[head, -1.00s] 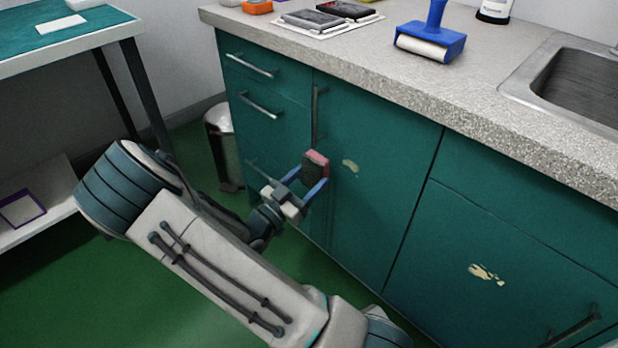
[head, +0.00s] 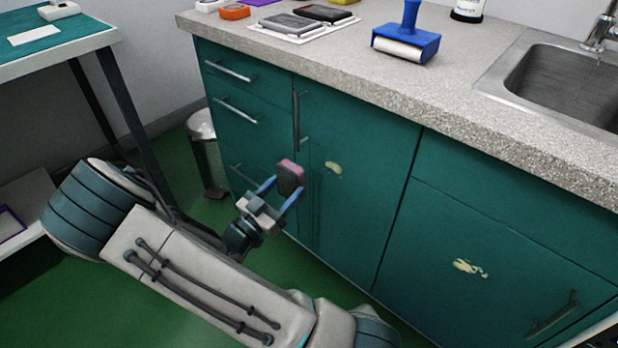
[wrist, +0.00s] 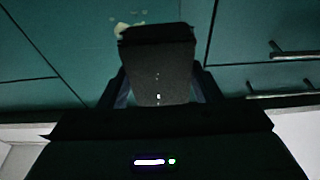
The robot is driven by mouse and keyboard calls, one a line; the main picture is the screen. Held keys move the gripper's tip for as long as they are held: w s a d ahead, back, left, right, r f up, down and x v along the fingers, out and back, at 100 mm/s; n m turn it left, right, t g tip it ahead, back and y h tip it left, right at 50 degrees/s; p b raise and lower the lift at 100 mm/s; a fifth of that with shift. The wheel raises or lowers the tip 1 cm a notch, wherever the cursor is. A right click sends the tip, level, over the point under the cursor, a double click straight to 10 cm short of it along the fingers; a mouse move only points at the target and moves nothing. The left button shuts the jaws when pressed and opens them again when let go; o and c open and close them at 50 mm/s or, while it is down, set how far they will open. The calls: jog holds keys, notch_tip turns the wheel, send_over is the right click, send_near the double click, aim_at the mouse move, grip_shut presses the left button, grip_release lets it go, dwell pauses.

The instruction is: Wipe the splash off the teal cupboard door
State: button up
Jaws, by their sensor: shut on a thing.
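My gripper (head: 281,190) is shut on a dark sponge with a pink face (head: 291,176), held in front of the teal cupboard door (head: 362,190). In the wrist view the held sponge (wrist: 158,65) looks dark and hides part of the door behind it. In the wrist view a pale splash (wrist: 124,28) shows beside the sponge's far edge. A second, larger pale splash (head: 468,268) is on the teal front at the right. I cannot tell whether the sponge touches the door.
The speckled counter (head: 330,60) overhangs the doors. It carries a blue roller (head: 405,45), dark devices and a bottle, with a sink (head: 560,80) at right. Bar handles (head: 299,122) stick out. A metal bin (head: 205,150) and a teal-topped bench (head: 60,45) are at left.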

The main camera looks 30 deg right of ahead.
jog(key=shift+w+d, duration=0.4)
jog(key=shift+d, duration=0.65)
jog(key=shift+w+d, duration=0.35)
jog(key=shift+d, duration=0.75)
jog(key=shift+w+d, duration=0.4)
jog(key=shift+d, duration=0.65)
jog(key=shift+w+d, duration=0.2)
jog(key=shift+d, duration=0.3)
jog(key=shift+w+d, duration=0.15)
jog(key=shift+d, duration=0.3)
jog(key=shift+s+d+b, duration=0.15)
jog(key=shift+s+d, duration=0.3)
jog(key=shift+s, duration=0.7)
jog(key=shift+s+d+b, duration=0.15)
jog(key=shift+s+d, duration=0.3)
jog(key=shift+s, duration=0.7)
jog(key=shift+s+d+b, duration=0.15)
jog(key=shift+s+d, duration=0.3)
jog(key=shift+s, duration=0.7)
jog(key=shift+w+a, duration=0.4)
jog(key=shift+w, duration=0.45)
jog(key=shift+w+a, duration=0.4)
jog(key=shift+w, duration=0.45)
jog(key=shift+w+a+p, duration=0.15)
jog(key=shift+w+a, duration=0.15)
jog(key=shift+w, duration=0.65)
jog(key=shift+w+a+p, duration=0.15)
jog(key=shift+w+a, duration=0.1)
jog(key=shift+w, duration=0.65)
